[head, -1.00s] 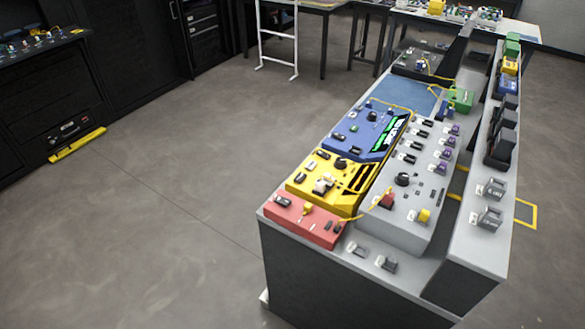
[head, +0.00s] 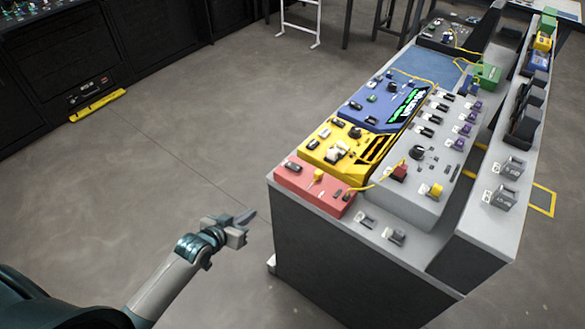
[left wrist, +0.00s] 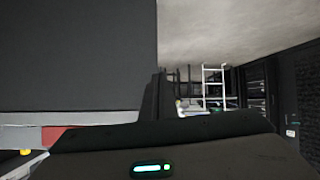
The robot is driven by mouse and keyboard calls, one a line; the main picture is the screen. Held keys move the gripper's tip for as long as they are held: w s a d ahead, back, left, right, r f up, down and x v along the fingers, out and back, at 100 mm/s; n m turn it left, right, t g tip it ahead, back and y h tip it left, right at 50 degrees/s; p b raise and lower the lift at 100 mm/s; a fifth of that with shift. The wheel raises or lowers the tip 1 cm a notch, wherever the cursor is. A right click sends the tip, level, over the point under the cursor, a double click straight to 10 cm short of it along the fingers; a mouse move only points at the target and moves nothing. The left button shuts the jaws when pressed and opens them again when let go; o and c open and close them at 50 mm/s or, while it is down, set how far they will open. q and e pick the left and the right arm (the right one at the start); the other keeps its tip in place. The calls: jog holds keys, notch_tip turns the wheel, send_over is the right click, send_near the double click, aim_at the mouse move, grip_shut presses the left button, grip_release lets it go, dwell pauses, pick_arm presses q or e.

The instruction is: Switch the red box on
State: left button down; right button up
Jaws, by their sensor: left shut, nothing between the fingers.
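The red box (head: 312,190) sits at the near left corner of the console top in the head view. It bears a black rocker switch (head: 293,168) at its left, a yellow connector (head: 318,176) with a yellow cable, and small dark parts at its right. My left gripper (head: 247,225) is shut and empty, in front of and to the left of the console, lower than the red box and apart from it. A small part of the red box (left wrist: 52,136) shows at the left of the left wrist view. My right gripper is not in view.
A yellow box (head: 345,148) and a blue box (head: 377,105) stand behind the red box. A grey panel (head: 405,205) with knobs and switches lies to their right. The console's dark side (head: 330,255) drops to the floor. Open floor (head: 190,130) lies to the left.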

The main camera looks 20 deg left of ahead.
pick_arm(q)
jog(key=d+r+m+t+h, duration=0.1)
jog(key=d+r, duration=0.2)
jog(key=r, duration=0.8)
jog(key=d+r+m+t+h, duration=0.1)
jog(key=d+r+h, duration=0.1)
jog(key=r, duration=0.8)
jog(key=shift+w+d+r, duration=0.35)
jog(key=shift+d, duration=0.3)
jog(key=shift+w, duration=0.1)
jog(key=p, duration=0.2)
send_over(290, 176)
jog(key=shift+w+a+f, duration=0.1)
jog(key=shift+f, duration=0.5)
jog(key=shift+w+a+f, duration=0.1)
jog(key=shift+f, duration=0.45)
notch_tip(290, 176, down, 2)
jog(key=shift+s+d+f+p, duration=0.15)
jog(key=shift+f+p, duration=0.1)
jog(key=shift+p, duration=0.15)
jog(key=shift+d+f, duration=0.1)
jog(key=shift+f, duration=0.75)
